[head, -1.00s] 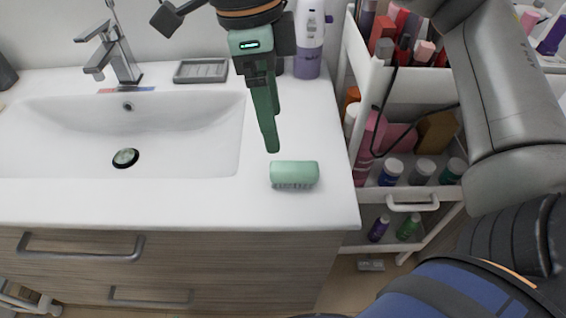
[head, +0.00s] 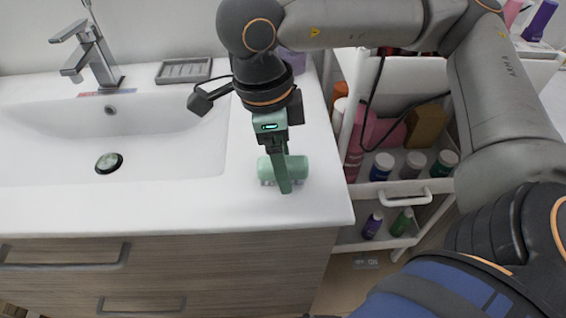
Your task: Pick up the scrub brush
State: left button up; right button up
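The scrub brush (head: 298,168) is a mint green block with pale bristles under it. It rests on the white counter near the front right edge of the sink. My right gripper (head: 283,182) comes down over it from above, with a green finger in front of the brush. The finger hides the middle of the brush. The far finger is hidden, so I cannot tell whether the gripper has closed on the brush. My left gripper is not in view.
The sink basin (head: 150,135) and faucet (head: 95,55) lie to the left. A grey soap dish (head: 184,70) sits behind the basin. A white cart (head: 400,187) with several bottles stands close to the counter's right side.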

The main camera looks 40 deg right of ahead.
jog(key=shift+f, duration=0.2)
grip_shut()
dwell(0.6)
